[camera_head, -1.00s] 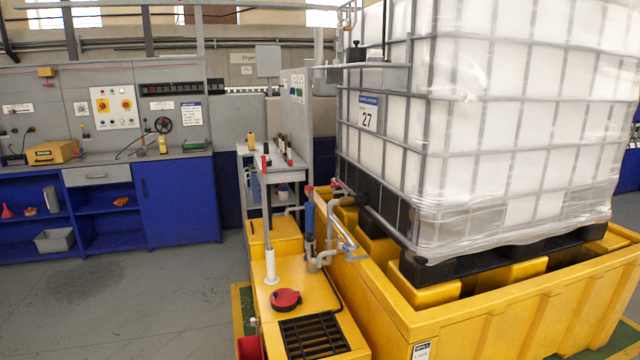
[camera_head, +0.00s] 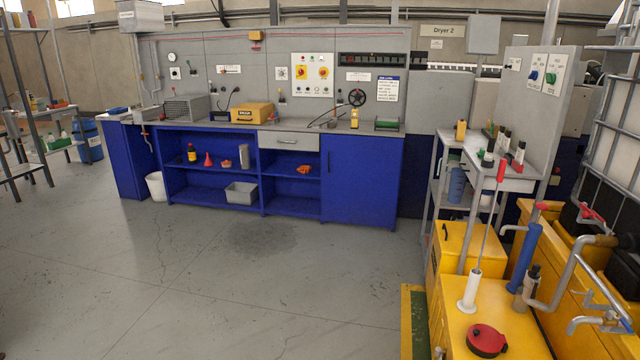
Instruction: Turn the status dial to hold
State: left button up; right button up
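No dial can be read as a status dial at this distance. On the back wall, a white panel (camera_head: 312,75) carries two yellow-and-red rotary switches, a left one (camera_head: 302,72) and a right one (camera_head: 324,72). At the right, a grey upright cabinet (camera_head: 520,100) has a white plate with a blue knob (camera_head: 534,75) and a green knob (camera_head: 550,78). The lettering beside these knobs is too small to read. Neither of my grippers shows in the head view.
A blue workbench (camera_head: 361,178) runs along the back wall, with a yellow case (camera_head: 251,113) on it. A grey trolley (camera_head: 508,178) and yellow tank unit (camera_head: 465,330) with pipes stand at the right. The grey floor (camera_head: 250,290) at centre and left is clear.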

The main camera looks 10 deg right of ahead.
aim_at(551, 79)
jog(key=i+j+u, duration=0.2)
jog(key=i, duration=0.3)
jog(key=i+u, duration=0.2)
jog(key=i, duration=0.25)
jog(key=i+z, duration=0.85)
jog(key=i, duration=0.2)
jog(key=i+j+z, duration=0.3)
jog(key=i+z, duration=0.15)
